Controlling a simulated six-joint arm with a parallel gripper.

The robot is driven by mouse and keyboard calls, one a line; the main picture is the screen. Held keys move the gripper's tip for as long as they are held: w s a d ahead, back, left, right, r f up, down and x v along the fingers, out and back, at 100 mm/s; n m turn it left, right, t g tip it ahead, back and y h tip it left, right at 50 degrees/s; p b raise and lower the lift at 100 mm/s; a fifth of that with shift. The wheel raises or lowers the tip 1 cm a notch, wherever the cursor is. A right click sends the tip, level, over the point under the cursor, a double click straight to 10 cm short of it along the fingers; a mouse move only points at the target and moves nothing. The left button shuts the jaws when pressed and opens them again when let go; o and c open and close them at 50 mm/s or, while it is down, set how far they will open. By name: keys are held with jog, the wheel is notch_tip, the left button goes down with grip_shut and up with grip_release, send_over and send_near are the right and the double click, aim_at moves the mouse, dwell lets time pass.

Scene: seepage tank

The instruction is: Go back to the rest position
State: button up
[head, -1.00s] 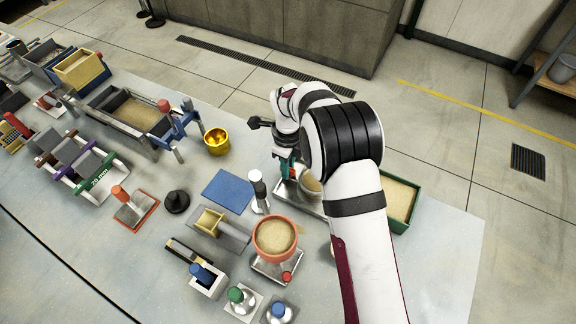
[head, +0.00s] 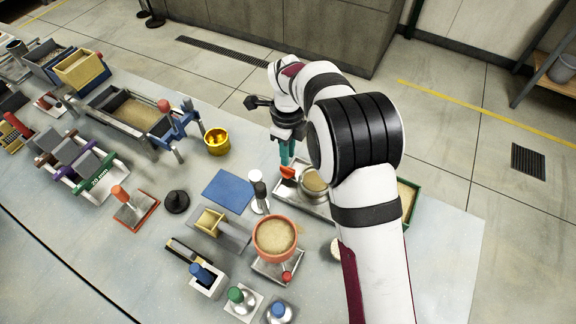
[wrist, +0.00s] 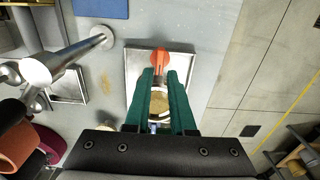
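My gripper (head: 286,160) hangs above a shallow metal tray (head: 285,188) near the right end of the table. In the wrist view, its two green fingers (wrist: 160,75) are apart with nothing held between them. My arm hides part of the tray.
A green box of sand (head: 407,200) stands to the right, partly behind my arm.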

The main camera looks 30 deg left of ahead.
jog(key=shift+r, duration=0.95)
jog(key=s+d+r+n, duration=0.35)
jog(key=d+r, duration=0.25)
jog(key=d, duration=0.4)
jog(key=s+d+r+n, duration=0.35)
jog(key=d+r, duration=0.25)
jog(key=d, duration=0.4)
jog(key=s+d+n+y, duration=0.1)
jog(key=s+d, duration=0.3)
jog(key=s, duration=0.4)
jog(key=s+d+n, duration=0.4)
jog(key=s, duration=0.5)
jog(key=shift+d+f+y, duration=0.25)
jog(key=shift+f+y, duration=0.15)
jog(key=shift+f, duration=0.05)
